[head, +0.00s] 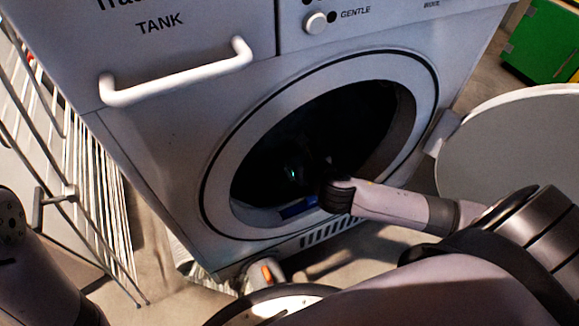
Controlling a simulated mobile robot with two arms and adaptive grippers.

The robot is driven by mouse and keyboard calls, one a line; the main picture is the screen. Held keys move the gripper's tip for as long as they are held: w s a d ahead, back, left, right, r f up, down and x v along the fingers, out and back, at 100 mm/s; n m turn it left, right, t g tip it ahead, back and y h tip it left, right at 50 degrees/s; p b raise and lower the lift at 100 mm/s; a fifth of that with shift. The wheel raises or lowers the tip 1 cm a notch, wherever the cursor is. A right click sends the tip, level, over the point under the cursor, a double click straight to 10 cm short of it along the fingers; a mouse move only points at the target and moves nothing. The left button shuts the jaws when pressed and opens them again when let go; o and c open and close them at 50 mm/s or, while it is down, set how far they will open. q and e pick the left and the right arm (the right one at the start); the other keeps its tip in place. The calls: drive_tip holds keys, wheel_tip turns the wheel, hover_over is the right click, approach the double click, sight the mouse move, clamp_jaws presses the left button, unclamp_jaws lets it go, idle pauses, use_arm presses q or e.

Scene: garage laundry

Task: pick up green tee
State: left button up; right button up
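The washing machine (160,130) stands in front of me with its round opening (222,165) uncovered. My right arm comes in from the right and its wrist end is at the lower right of the opening. My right gripper (297,172) reaches into the dark drum, where only faint glints show, so its fingers cannot be made out. A small blue patch (298,208) shows at the drum's lower edge. I cannot make out a green tee; the drum's inside is too dark. Part of my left arm shows at the lower left edge, its gripper out of view.
The round door (515,150) is swung open to the right, close to my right arm. A white wire rack (95,185) stands at the left of the machine. A green box (545,42) is at the upper right. A white handle (180,82) sticks out from the machine's front.

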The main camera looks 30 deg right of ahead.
drive_tip(key=shift+w, duration=0.1)
drive_tip(key=shift+c, duration=0.4)
drive_tip(key=c, duration=1.7)
